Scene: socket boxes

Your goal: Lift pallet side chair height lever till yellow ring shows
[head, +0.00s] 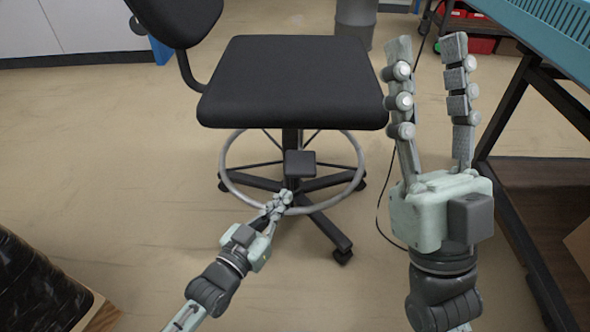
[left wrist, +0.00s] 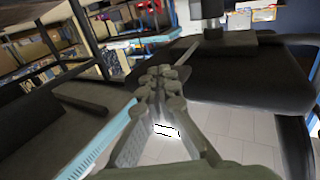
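The black chair (head: 290,80) stands in front of me, with a grey foot ring (head: 232,189) around its column. A dark block (head: 299,163) shows in front of the column below the seat; I cannot tell whether it belongs to the height lever. No yellow ring shows. My left gripper (head: 284,197) is low at the chair's base, its fingers drawn together. In the left wrist view its fingertips (left wrist: 160,76) meet near a thin grey bar (left wrist: 187,52); contact is unclear. My right gripper (head: 427,48) is open and empty, pointing up right of the seat.
A teal-topped table (head: 550,30) with dark legs stands at the right. A dark wrapped stack (head: 40,290) is at the lower left. A grey bin (head: 356,22) stands behind the chair, and a black cable (head: 378,205) runs down right of it. Floor left of the chair is clear.

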